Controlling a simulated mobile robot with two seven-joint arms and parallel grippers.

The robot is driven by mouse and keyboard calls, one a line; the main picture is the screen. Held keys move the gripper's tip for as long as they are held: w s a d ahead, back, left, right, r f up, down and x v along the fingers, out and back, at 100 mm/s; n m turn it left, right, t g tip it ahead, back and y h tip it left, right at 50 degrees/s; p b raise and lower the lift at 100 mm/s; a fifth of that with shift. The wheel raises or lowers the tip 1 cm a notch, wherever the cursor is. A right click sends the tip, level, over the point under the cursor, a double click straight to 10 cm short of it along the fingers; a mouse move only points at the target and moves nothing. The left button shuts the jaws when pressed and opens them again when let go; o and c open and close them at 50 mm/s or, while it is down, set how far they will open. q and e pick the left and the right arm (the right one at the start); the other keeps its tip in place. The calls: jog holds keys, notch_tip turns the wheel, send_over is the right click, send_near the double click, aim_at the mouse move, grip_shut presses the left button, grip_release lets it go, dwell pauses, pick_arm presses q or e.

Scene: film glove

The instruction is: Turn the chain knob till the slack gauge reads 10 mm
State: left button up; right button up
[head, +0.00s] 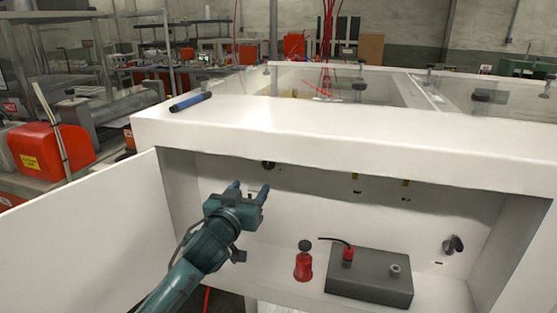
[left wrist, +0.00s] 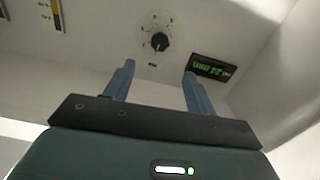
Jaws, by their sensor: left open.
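A small black knob (head: 268,165) sits on the back wall of the open white cabinet. In the left wrist view the black knob (left wrist: 160,42) has dial marks around it, too small to read. A black display with green characters (left wrist: 211,67) is beside it; I cannot read its value. Two narrow yellow strips (head: 357,177) (head: 406,183) are on the same wall. I cannot tell which of these is the slack gauge. My left gripper (head: 250,188) is open and empty, its fingertips just short of the knob; it also shows in the left wrist view (left wrist: 158,80).
A black turn handle (head: 453,244) is at the cabinet's right. A red bottle (head: 303,266) and a grey box (head: 369,277) with a red cable plug stand on the cabinet floor. The open white door (head: 95,235) is at the left. A blue marker (head: 190,102) lies on top.

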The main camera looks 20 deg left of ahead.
aim_at(268, 165)
pick_arm(q)
jog(key=w, duration=1.2)
jog(key=shift+w+d, duration=0.25)
jog(key=shift+c, duration=0.4)
jog(key=c, duration=0.9)
